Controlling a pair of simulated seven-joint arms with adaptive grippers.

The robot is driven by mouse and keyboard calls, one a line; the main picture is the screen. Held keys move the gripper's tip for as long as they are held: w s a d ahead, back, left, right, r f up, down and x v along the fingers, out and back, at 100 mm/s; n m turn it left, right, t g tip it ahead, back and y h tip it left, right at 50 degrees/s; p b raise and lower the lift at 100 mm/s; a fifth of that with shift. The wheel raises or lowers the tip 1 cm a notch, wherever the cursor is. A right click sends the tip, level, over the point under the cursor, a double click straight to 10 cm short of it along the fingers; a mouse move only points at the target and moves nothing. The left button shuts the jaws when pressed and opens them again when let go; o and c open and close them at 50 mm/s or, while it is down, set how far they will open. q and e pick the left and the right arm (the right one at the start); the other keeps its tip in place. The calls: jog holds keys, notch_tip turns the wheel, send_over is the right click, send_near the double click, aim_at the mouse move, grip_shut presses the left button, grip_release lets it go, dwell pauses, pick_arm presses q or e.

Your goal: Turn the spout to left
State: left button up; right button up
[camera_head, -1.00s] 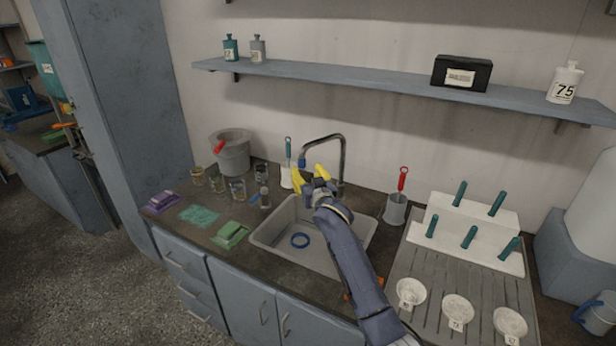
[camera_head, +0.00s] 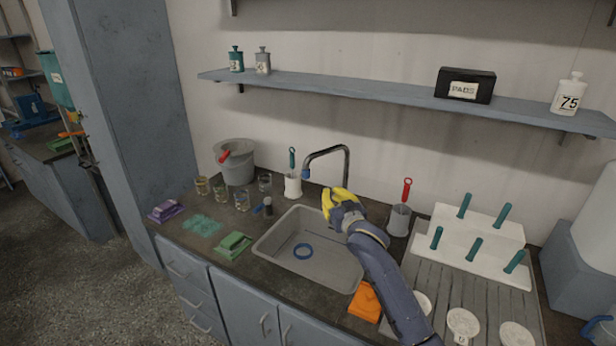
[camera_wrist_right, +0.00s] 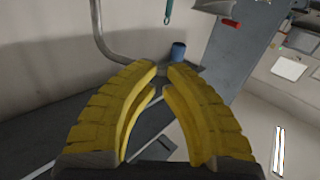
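The faucet spout (camera_head: 328,151) is a dark metal pipe behind the sink. It arcs from its upright to the left and ends in a blue tip (camera_head: 306,174). My right gripper (camera_head: 336,194) has yellow fingers and is in front of the upright, right of the blue tip, hiding the faucet's lower part. In the right wrist view the fingers (camera_wrist_right: 163,67) are apart by a small gap with nothing held between them. There the pipe (camera_wrist_right: 101,35) is ahead to the left, and the blue tip (camera_wrist_right: 178,51) is just beyond the fingertips. My left gripper is not in view.
A white holder with a teal-handled brush (camera_head: 292,186) stands left of the spout. A grey cup (camera_head: 399,220) with a red-handled tool stands right of my gripper. A rack (camera_head: 480,242) is farther right.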

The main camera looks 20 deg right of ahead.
aim_at(305, 172)
jog(key=s+r+y, duration=0.2)
jog(key=shift+s+a+r+n, duration=0.2)
jog(key=shift+s+a+n, duration=0.15)
jog(key=shift+n, duration=0.05)
grip_shut()
jog(key=shift+y, duration=0.3)
jog(key=x, duration=1.4)
jog(key=shift+a, duration=0.3)
jog(key=shift+w+a, duration=0.3)
jog(key=shift+w, duration=0.35)
jog(key=shift+w+a, duration=0.35)
jog(key=shift+w, duration=0.25)
